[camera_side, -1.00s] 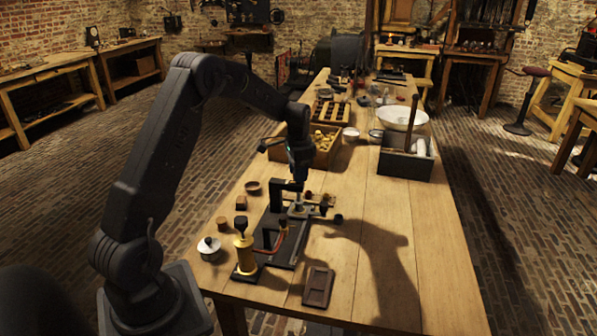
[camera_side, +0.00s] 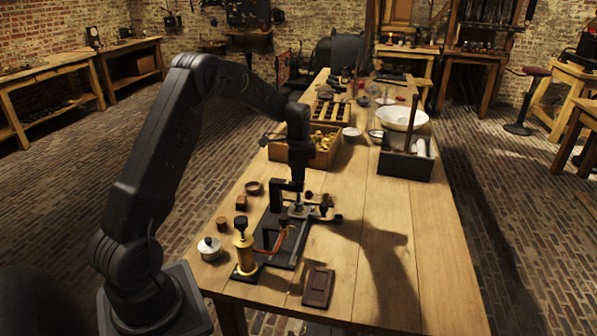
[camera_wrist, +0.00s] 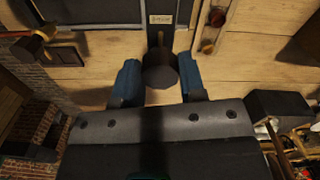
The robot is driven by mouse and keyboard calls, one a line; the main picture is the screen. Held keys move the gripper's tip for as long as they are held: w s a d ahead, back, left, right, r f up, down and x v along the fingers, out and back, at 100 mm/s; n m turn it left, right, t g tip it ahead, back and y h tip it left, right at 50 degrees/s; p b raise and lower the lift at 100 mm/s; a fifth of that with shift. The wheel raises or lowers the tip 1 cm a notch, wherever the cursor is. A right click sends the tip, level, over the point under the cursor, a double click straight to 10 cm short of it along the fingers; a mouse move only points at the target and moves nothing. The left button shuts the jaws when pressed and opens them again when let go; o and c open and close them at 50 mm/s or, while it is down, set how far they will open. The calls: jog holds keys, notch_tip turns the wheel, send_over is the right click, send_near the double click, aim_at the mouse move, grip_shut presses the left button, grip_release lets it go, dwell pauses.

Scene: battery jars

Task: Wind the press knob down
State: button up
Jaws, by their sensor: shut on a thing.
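The press stands on the wooden table in the side view, with a dark C-shaped frame (camera_side: 277,196) on a dark base (camera_side: 270,240). My gripper (camera_side: 298,188) points down at the top of the press. In the wrist view the round dark press knob (camera_wrist: 159,72) sits between the two blue-padded fingers of my gripper (camera_wrist: 158,82), which are shut on it. The knob is hard to make out in the side view, as my gripper covers it. A brass and dark cross-arm piece (camera_side: 323,204) shows just right of the press.
A brass hand pump (camera_side: 243,252) joins the press by a red hose. A lidded pot (camera_side: 209,248) and small wooden pieces stand left. A dark tray (camera_side: 318,287) lies in front. Boxes and a white bowl (camera_side: 402,118) stand behind. The table's right side is clear.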

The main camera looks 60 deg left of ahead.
jog(key=o, duration=0.9)
notch_tip(320, 180, up, 14)
jog(key=shift+f, duration=0.1)
dwell(0.3)
